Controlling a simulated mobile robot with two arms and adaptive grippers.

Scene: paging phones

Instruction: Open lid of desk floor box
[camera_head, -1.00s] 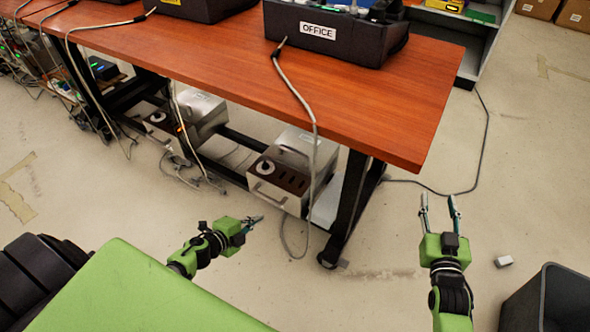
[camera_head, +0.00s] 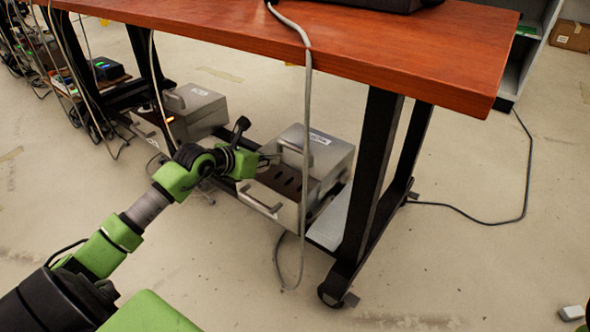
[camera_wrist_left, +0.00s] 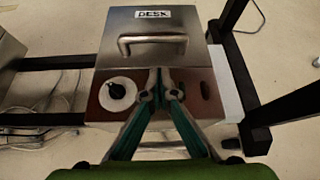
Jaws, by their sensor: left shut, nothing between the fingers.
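The desk floor box (camera_head: 318,150) is a silver metal box under the table, and its lid looks closed. In the left wrist view its lid (camera_wrist_left: 195,22) bears a DESK label (camera_wrist_left: 152,13) and a bar handle (camera_wrist_left: 153,38). Below the lid is a brown panel with dark slots and a white dial (camera_wrist_left: 118,92). My left gripper (camera_head: 268,158) is over that panel, close to the lid handle. In the left wrist view its fingertips (camera_wrist_left: 159,88) are together just below the handle, with nothing between them. My right gripper is out of view.
The red-brown tabletop (camera_head: 400,50) overhangs the box. A grey cable (camera_head: 307,120) hangs in front of it. A black table leg (camera_head: 375,170) stands to its right. A second metal box (camera_head: 195,110) stands to the left. The floor at right is mostly clear.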

